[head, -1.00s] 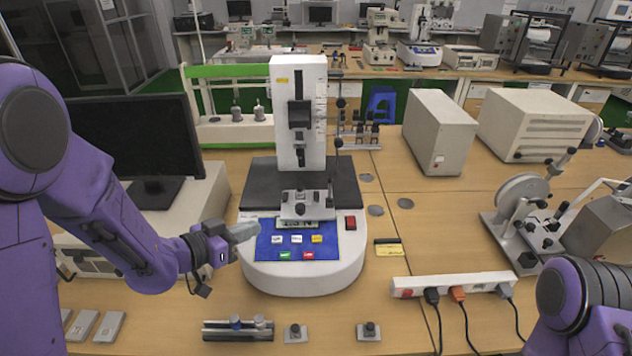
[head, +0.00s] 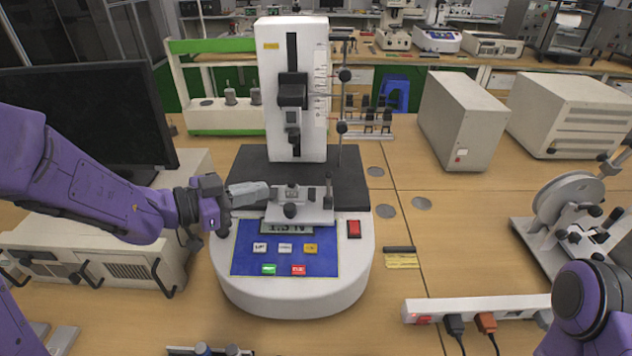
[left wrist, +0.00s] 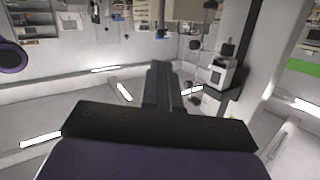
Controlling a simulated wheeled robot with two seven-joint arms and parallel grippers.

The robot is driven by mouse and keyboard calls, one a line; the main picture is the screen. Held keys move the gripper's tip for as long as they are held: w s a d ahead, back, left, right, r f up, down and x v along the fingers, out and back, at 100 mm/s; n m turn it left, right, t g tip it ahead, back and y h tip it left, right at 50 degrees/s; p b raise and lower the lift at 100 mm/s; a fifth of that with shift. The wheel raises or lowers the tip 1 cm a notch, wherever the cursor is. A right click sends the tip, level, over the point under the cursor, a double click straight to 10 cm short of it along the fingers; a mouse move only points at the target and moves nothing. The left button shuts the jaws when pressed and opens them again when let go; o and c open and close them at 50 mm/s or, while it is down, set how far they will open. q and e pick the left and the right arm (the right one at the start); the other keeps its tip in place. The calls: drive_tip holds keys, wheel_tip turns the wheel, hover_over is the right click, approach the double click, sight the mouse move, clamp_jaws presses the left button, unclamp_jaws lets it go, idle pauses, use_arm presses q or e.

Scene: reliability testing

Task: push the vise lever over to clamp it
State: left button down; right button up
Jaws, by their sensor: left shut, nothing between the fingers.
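The vise (head: 300,205) is a small light-grey block with dark knobs, on the dark plate of the white testing machine (head: 296,90). A thin dark lever (head: 328,190) stands roughly upright at the vise's right end. My left gripper (head: 264,190) is shut and empty, its grey fingers pointing right. The fingertips are at the vise's left end, on the opposite side from the lever; I cannot tell whether they touch the vise. In the left wrist view the shut fingers (left wrist: 162,85) show, but the vise cannot be made out. My right gripper is out of view.
The blue panel (head: 288,250) with buttons and a display lies in front of the vise. A monitor (head: 85,115) stands left behind my left arm. A power strip (head: 470,308) lies at front right.

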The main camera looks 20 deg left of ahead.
sight(325, 176)
use_arm(q)
drive_tip(key=p+x, duration=0.3)
drive_tip(key=x, duration=1)
drive_tip(key=shift+w, duration=0.25)
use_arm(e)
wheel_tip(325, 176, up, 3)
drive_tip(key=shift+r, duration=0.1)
use_arm(q)
drive_tip(key=shift+d, duration=0.1)
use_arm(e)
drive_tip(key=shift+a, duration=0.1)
